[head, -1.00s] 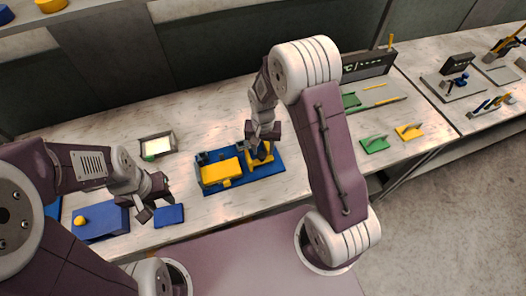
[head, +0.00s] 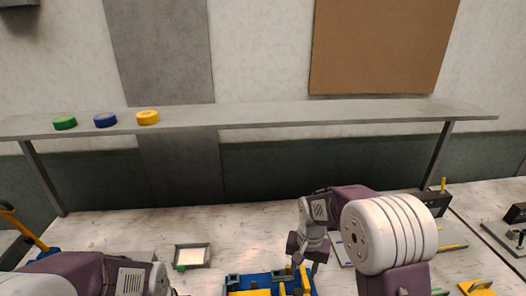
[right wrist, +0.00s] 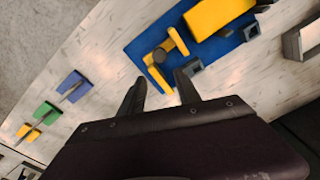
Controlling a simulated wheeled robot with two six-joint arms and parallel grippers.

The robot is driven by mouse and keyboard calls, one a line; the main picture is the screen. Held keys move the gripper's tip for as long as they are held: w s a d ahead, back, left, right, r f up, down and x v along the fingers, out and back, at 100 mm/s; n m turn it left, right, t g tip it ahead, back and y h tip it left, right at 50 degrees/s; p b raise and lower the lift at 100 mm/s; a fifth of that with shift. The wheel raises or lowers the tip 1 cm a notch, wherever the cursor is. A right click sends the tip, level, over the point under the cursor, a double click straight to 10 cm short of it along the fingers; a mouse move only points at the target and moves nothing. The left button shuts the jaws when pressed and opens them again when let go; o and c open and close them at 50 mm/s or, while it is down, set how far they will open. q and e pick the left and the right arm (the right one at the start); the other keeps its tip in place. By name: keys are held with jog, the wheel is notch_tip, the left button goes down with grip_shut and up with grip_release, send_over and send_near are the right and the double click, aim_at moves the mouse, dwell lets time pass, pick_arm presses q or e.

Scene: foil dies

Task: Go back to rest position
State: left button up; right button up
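My right gripper (head: 306,264) hangs above the right end of the blue board (head: 240,280), near the bottom of the head view. In the right wrist view its two dark fingers (right wrist: 160,92) are spread with nothing between them. The blue board there (right wrist: 217,47) bears a yellow block (right wrist: 215,14) and a yellow bracket (right wrist: 177,42) with a dark round post beside it. The fingers are apart from these parts. My left arm enters at the lower left of the head view; its fingers are cut off by the bottom edge.
A small tray (head: 192,255) stands left of the board. Handled blue (right wrist: 72,84), green (right wrist: 46,112) and yellow (right wrist: 29,131) pieces lie on the bench.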

jog(key=s+d+f+n+b, duration=0.1)
jog(key=s+n, duration=0.3)
jog(key=s, duration=1)
jog(key=shift+d+f+t, duration=0.35)
jog(key=shift+d+t, duration=0.05)
jog(key=shift+d, duration=0.3)
